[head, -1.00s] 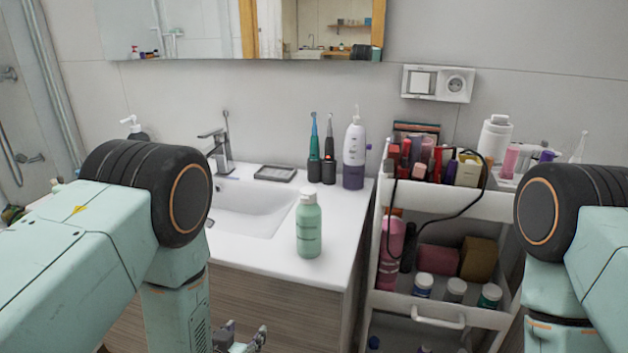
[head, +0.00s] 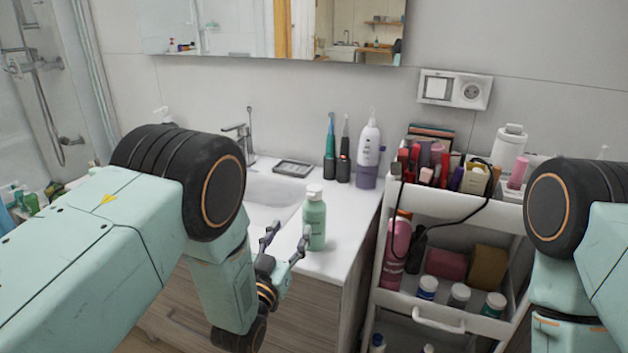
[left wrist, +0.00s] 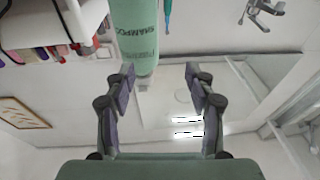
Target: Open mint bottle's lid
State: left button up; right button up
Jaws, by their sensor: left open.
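The mint bottle (head: 314,222) stands upright on the front right part of the white sink counter, with its white lid (head: 314,191) on top. My left gripper (head: 287,238) is open and empty, just left of the bottle and close to it at body height. In the left wrist view the bottle (left wrist: 135,32) appears upside down with the word shampoo on it, beyond the open fingers (left wrist: 159,88) and toward the left one. My right gripper is not in view; only my right arm shows at the right edge.
A white cart (head: 452,209) with several cosmetics stands right of the counter. A purple and white bottle (head: 368,155), toothbrushes (head: 330,150) and a dark soap dish (head: 294,168) stand behind the bottle. The sink basin (head: 275,192) and faucet (head: 243,138) lie to the left.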

aim_at(311, 191)
pick_arm(q)
jog(key=d+r, duration=0.1)
jog(key=r, duration=0.1)
jog(key=w+d+r+t+h, duration=0.1)
jog(key=r, duration=0.1)
jog(key=d+r+t, duration=0.1)
jog(key=d+r, duration=0.1)
jog(key=shift+w+m+h, duration=0.3)
jog(key=shift+m+h, duration=0.1)
jog(key=shift+w+a+r, duration=0.15)
jog(key=shift+w, duration=0.15)
jog(key=x, duration=0.6)
jog(key=shift+w, duration=0.15)
jog(key=shift+w+a+r, duration=0.1)
jog(key=shift+a, duration=0.2)
jog(key=shift+d, duration=0.35)
jog(key=c, duration=0.4)
jog(key=shift+a, duration=0.3)
jog(key=c, duration=0.5)
jog(key=shift+d, duration=0.1)
grip_shut()
jog(key=shift+d, duration=0.15)
